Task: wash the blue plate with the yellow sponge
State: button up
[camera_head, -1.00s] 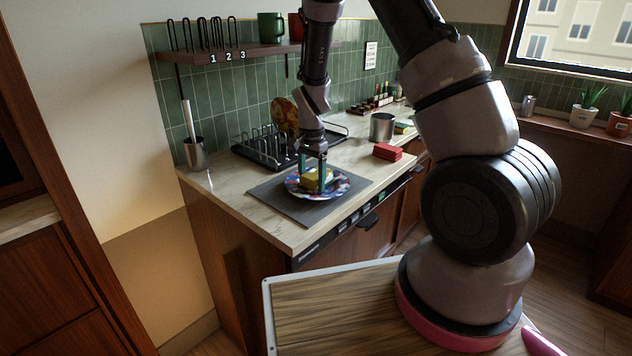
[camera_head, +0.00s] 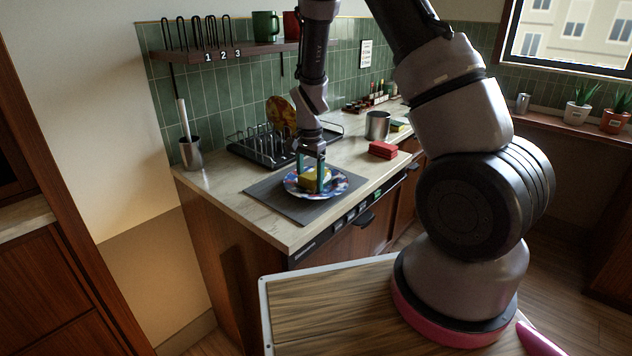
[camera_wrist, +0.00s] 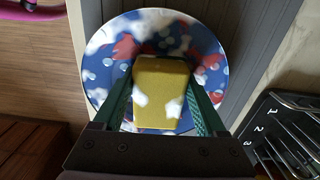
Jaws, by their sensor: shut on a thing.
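The blue plate (camera_head: 296,189) lies on a dark grey mat (camera_head: 265,190) on the counter. It carries red patches, and white patches that look like foam. The yellow sponge (camera_head: 312,176) is on the plate, inside its rim. My gripper (camera_head: 315,184) points down over the plate and is shut on the sponge. In the wrist view the green fingers stand on both sides of the sponge (camera_wrist: 160,88), which has white spots on it. The plate (camera_wrist: 105,75) shows around it in that view. The underside of the sponge is hidden.
A black dish rack (camera_head: 250,150) stands behind the mat. Stacked red cloths or sponges (camera_head: 383,150) and a metal pot (camera_head: 377,125) are to the right. A metal holder with a brush (camera_head: 190,153) is at the left. A wall shelf (camera_head: 190,54) hangs above. The counter's front edge is close to the mat.

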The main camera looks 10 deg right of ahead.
jog(key=shift+w+a, duration=0.3)
jog(key=shift+w, duration=0.05)
jog(key=shift+s+d+r, duration=0.1)
jog(key=shift+s+d, duration=0.55)
jog(key=shift+s, duration=0.2)
jog(key=shift+s+d, duration=0.65)
jog(key=shift+s, duration=0.15)
notch_tip(320, 180, up, 8)
jog(key=shift+r, duration=0.25)
